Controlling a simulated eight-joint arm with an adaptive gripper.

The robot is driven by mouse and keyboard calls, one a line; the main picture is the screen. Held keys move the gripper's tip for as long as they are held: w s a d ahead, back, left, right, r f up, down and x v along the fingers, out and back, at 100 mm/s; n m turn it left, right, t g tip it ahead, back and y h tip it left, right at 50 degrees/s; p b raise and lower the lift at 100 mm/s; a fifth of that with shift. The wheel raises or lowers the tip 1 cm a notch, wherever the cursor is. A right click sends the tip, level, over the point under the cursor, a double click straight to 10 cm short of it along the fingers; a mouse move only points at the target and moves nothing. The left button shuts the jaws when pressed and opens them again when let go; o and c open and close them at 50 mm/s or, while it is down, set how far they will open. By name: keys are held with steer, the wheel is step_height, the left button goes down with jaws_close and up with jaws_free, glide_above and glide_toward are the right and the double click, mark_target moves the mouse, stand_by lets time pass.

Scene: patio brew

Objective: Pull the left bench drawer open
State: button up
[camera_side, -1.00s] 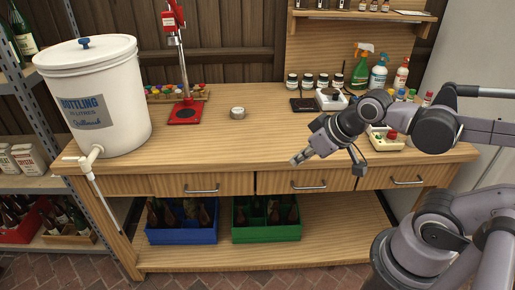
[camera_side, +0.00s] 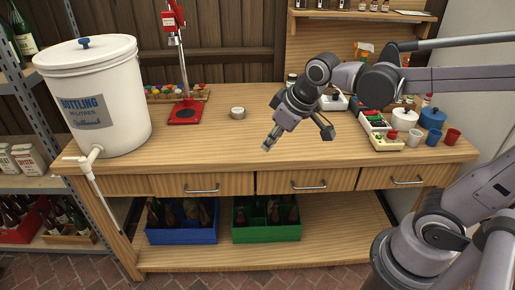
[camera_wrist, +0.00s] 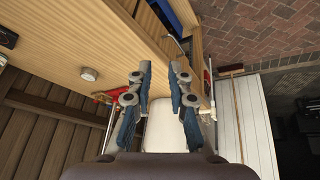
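The left bench drawer (camera_side: 165,185) is a wooden front under the bench top, flush with the bench and shut. Its metal bar handle (camera_side: 202,190) is bare in the side view. My gripper (camera_side: 268,145) is above the bench top, up and to the right of that handle and apart from it. In the wrist view my gripper's fingers (camera_wrist: 160,72) stand apart with nothing held between them. A thin metal bar near the fingertips there may be a drawer handle; I cannot tell for sure.
A white bottling bucket (camera_side: 95,105) with a spigot and tube stands at the bench's left end. A red capper (camera_side: 185,115) and a small round tin (camera_side: 237,112) stand farther back. Blue (camera_side: 180,237) and green (camera_side: 265,232) crates sit below. The bench front is clear.

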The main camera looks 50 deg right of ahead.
steer(key=w+a+n+g, duration=0.1)
steer(key=w+a+n, duration=0.1)
steer(key=w, duration=0.4)
steer(key=n+g+h, duration=0.1)
steer(key=n+g, duration=0.2)
steer(key=n, duration=0.1)
glide_above(202, 191)
steer(key=s+a, duration=0.1)
steer(key=a, duration=0.1)
steer(key=f, duration=1.5)
steer(key=shift+s+d+f, duration=0.2)
steer(key=shift+f, duration=0.1)
steer(key=shift+h, duration=0.3)
steer(key=f, duration=0.3)
steer(key=w+d+f, duration=0.1)
steer(key=f, duration=0.6)
steer(key=shift+w+d, duration=0.15)
steer(key=shift+d, duration=0.05)
steer(key=shift+c, duration=0.3)
jaws_close()
